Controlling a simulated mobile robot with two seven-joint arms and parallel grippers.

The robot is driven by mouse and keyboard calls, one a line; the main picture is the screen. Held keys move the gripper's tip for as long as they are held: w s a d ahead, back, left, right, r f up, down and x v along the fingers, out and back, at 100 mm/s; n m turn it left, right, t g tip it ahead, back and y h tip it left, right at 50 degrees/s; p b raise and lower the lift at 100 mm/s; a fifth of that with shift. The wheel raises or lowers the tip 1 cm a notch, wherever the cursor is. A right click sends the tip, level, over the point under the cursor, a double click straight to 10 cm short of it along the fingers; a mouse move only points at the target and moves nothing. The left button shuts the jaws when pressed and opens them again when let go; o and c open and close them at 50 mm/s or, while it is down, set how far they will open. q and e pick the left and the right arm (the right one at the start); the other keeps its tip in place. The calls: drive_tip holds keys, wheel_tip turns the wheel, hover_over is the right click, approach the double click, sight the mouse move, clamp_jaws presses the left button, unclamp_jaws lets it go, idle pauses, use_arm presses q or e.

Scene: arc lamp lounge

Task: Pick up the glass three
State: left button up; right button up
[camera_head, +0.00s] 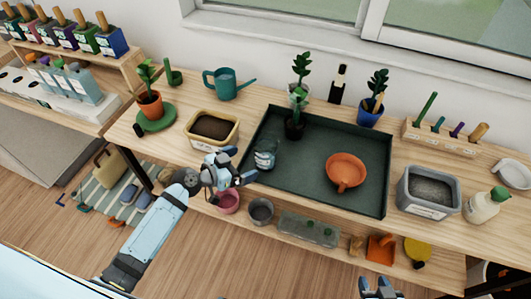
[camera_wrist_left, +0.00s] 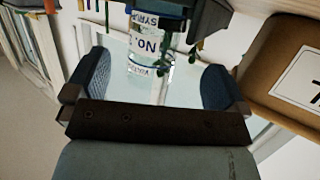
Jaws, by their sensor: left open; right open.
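A clear glass (camera_head: 265,157) stands in the dark green tray (camera_head: 380,205), at its left end. In the left wrist view a clear glass with a white printed label (camera_wrist_left: 150,45) shows ahead of and between the two fingers. My left gripper (camera_head: 240,167) is open and empty, at the tray's left front edge just left of the glass. I cannot tell whether a finger touches the glass. My right gripper (camera_head: 381,288) is open and empty, low at the bottom edge of the head view, away from the tray.
The tray also holds an orange bowl (camera_head: 345,172) and a potted plant (camera_head: 295,128). A soil-filled yellow planter (camera_head: 212,130) is close behind my left gripper. A grey planter (camera_head: 430,192) stands right of the tray. Pots and tools sit on the lower shelf.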

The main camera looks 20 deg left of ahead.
sight(257, 158)
use_arm(q)
drive_tip(key=x, duration=0.2)
drive_tip(key=shift+w+d+f, duration=0.1)
drive_tip(key=shift+w+d, duration=0.1)
drive_tip(key=shift+w, duration=0.1)
drive_tip(key=x, duration=0.1)
drive_tip(key=p+x, duration=0.1)
drive_tip(key=x, duration=0.2)
drive_tip(key=shift+d+r+p, duration=0.25)
drive_tip(key=shift+d+p, duration=0.05)
drive_tip(key=shift+d, duration=0.05)
drive_tip(key=shift+w+d+f, duration=0.2)
drive_tip(key=shift+w, duration=0.15)
drive_tip(key=c, duration=1)
drive_tip(key=shift+c, duration=0.7)
